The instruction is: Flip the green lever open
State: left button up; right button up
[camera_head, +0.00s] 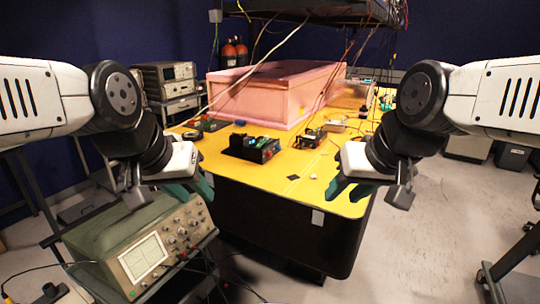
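A small black device with green and blue parts on top (254,148) sits on the yellow table, between my grippers and beyond them. The parts are too small to tell whether one is the green lever or how it is set. My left gripper (193,191), with teal fingers, hangs at the table's left edge, above the oscilloscope. My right gripper (349,190) hangs over the table's front right corner. Both have their fingers apart, look empty, and are clear of the device.
The yellow table (230,175) has free surface at its front. A pink foam enclosure (275,95) stands behind the device. Another small black device (309,138) and cables lie to the right. An oscilloscope (146,256) stands at the lower left.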

aim_at(262, 143)
jog(key=i+j, duration=0.15)
jog(key=i, duration=0.4)
jog(key=i+l+z, duration=0.25)
jog(key=i, duration=0.35)
jog(key=j, duration=0.1)
